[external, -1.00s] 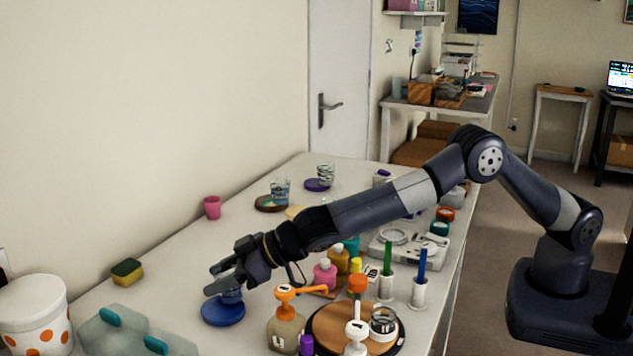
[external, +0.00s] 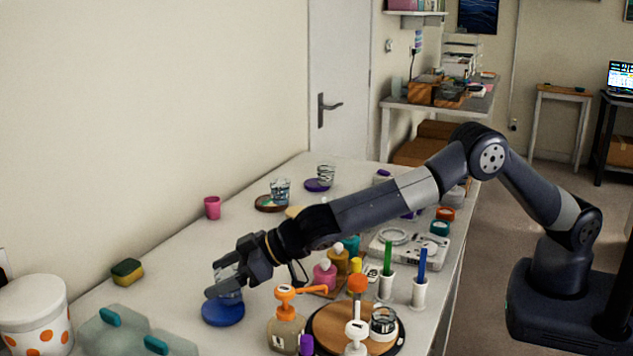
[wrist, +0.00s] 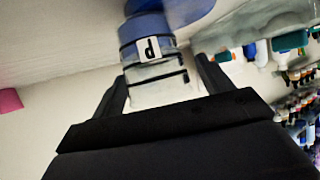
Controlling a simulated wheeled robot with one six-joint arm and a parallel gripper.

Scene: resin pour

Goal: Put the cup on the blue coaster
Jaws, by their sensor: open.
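A clear cup (external: 229,272) with dark bands and a lettered tag stands at the blue coaster (external: 222,313), near the front left of the bench. It appears upright on the coaster, though the fingers partly cover it in the external view. My gripper (external: 222,277) is open, with a finger on either side of the cup. In the wrist view the cup (wrist: 158,72) is between the two dark fingers, with gaps visible beside it. The blue coaster (wrist: 190,8) shows at the top edge, beyond the cup's bluish end.
A pump bottle (external: 286,325) and a round wooden board (external: 335,330) stand close to the right. A sponge (external: 127,271), a pink cup (external: 212,207) and a spotted tub (external: 32,315) are to the left. Other clear cups (external: 280,190) stand farther back.

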